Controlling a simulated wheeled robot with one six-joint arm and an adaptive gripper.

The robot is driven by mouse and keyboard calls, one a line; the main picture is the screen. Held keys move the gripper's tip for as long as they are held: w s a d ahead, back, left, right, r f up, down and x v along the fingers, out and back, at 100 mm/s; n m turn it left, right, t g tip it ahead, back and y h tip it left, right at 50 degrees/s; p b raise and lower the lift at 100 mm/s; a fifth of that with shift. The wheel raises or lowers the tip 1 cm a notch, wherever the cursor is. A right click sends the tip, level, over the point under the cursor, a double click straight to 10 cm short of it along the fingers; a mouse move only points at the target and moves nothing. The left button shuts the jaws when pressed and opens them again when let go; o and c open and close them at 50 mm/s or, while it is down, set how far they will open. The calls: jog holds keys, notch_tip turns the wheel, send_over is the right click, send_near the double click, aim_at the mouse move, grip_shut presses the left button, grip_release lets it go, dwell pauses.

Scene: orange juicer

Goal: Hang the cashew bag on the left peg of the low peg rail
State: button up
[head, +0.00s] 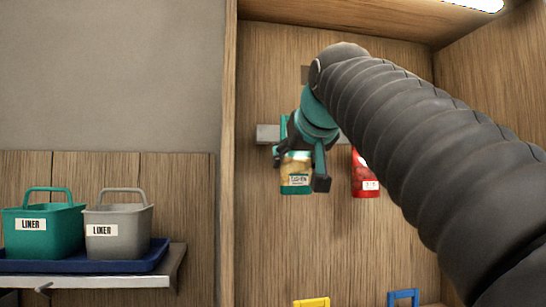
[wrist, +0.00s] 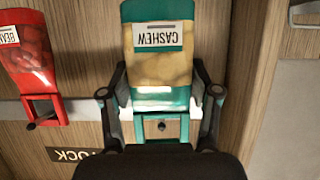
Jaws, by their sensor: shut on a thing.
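The cashew bag (head: 296,186) is green with a pale window of nuts and a white label; it also shows in the wrist view (wrist: 160,68). My gripper (head: 299,171) is shut on it, with one finger on each side in the wrist view (wrist: 161,92). The bag's green loop (wrist: 139,128) lies in front of the pale rail (wrist: 85,108). A small dark peg tip shows inside the loop; I cannot tell how far the loop is over the peg. The rail's left end (head: 266,133) shows in the head view.
A red bag (head: 364,178) hangs on the rail to the right, its loop around a dark peg in the wrist view (wrist: 36,122). Yellow (head: 311,302) and blue (head: 403,295) loops show below. Green (head: 45,232) and grey (head: 118,232) liner bins stand on a blue tray at left.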

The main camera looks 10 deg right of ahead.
jog(key=shift+w, duration=0.9)
jog(key=shift+x, duration=0.8)
jog(key=shift+f, duration=0.15)
jog(key=o, duration=1.2)
jog(key=shift+s, duration=0.1)
jog(key=v, duration=1.2)
